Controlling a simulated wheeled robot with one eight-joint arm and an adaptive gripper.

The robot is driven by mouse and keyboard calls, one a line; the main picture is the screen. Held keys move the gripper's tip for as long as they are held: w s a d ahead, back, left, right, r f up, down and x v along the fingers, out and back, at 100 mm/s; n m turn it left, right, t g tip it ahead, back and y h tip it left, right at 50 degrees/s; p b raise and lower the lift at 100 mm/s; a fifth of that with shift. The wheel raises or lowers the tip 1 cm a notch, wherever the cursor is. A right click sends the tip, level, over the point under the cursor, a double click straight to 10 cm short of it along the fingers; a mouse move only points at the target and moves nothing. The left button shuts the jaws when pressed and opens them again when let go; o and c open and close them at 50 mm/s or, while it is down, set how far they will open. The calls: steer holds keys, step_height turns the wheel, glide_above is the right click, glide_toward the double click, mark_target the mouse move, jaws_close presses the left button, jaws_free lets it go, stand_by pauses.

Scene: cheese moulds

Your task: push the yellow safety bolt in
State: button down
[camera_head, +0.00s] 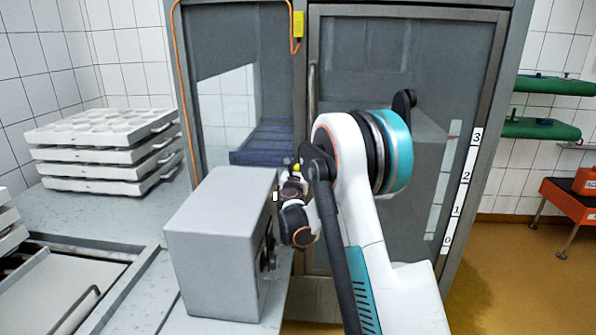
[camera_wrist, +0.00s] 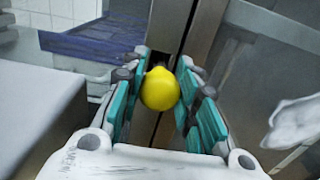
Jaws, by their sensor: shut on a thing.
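The yellow safety bolt shows in the wrist view as a round yellow knob (camera_wrist: 160,89) between the teal finger pads of my gripper (camera_wrist: 164,66). My gripper is shut on it, with a pad at each side. Behind the knob is a grey metal post of the cabinet. In the head view only a small yellow spot of the bolt (camera_head: 297,167) shows beside my gripper (camera_head: 291,180), in front of the cabinet's post. The bolt's shaft and its seat are hidden, so I cannot tell how far in it sits.
A grey box (camera_head: 215,240) stands on the worktop close left of my gripper. The glazed cabinet door (camera_head: 345,90) is behind my arm. A yellow switch box (camera_head: 298,24) with an orange cable is higher on the post. White mould trays (camera_head: 105,150) are stacked at left.

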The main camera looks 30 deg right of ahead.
steer(key=c, duration=1.2)
jaws_free()
steer(key=shift+s+a, duration=0.1)
steer(key=shift+s, duration=0.05)
steer(key=v, duration=1.1)
steer(key=shift+s+a, duration=0.25)
